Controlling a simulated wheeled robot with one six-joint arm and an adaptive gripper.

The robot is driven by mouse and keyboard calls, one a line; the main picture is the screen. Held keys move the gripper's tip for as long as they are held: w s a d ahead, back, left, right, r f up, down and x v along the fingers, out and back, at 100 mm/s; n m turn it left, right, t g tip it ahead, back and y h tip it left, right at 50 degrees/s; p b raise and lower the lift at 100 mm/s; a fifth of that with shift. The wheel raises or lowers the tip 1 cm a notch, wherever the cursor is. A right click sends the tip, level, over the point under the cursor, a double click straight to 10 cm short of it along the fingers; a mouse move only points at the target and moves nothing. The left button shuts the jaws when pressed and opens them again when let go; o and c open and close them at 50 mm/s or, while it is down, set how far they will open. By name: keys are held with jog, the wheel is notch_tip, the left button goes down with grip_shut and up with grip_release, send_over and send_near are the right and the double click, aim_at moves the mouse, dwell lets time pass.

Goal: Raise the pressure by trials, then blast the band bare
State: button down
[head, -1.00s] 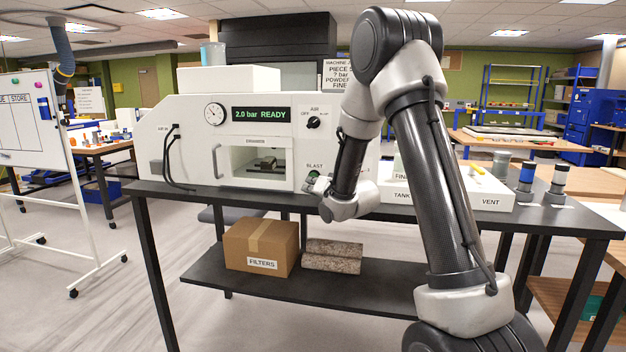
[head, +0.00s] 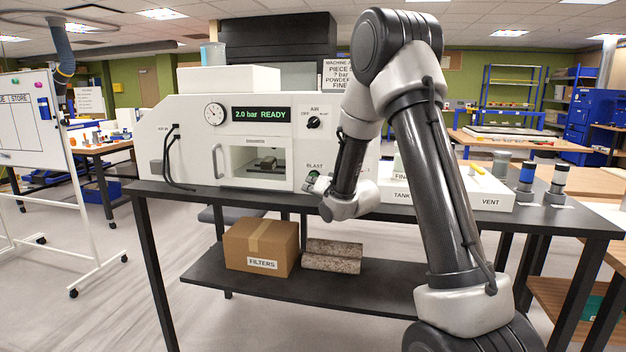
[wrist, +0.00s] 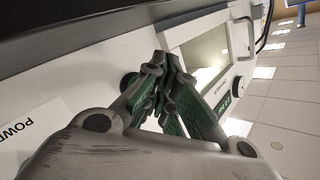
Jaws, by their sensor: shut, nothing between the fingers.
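The white blasting cabinet (head: 150,140) stands on the dark bench. Its green display (head: 261,115) reads "2.0 bar READY", and it also shows in the wrist view (wrist: 226,104). A round gauge (head: 214,114) is left of the display. The AIR knob (head: 314,123) is on the right. The piece (head: 265,162) sits behind the cabinet window; its band is too small to make out. My gripper (head: 311,183) is shut and empty at the panel just below the BLAST label. In the wrist view my gripper (wrist: 166,65) covers the control there, so contact cannot be told.
A machine card (head: 343,74) stands on top, partly hidden by my arm. A FILTERS box (head: 262,245) and a stone block (head: 332,256) lie on the lower shelf.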

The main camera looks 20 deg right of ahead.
jog(key=shift+w+d, duration=0.15)
jog(key=shift+w, duration=0.1)
jog(key=shift+w+d, duration=0.25)
jog(key=shift+w, duration=0.1)
dwell(0.7)
jog(key=shift+s, duration=0.1)
dwell(1.5)
jog(key=shift+s+a, duration=0.5)
jog(key=shift+s, duration=0.15)
jog(key=s+a, duration=0.1)
jog(key=s, duration=0.1)
jog(key=s+a, duration=0.1)
jog(key=s, duration=0.1)
jog(key=shift+a, duration=0.4)
dwell(0.3)
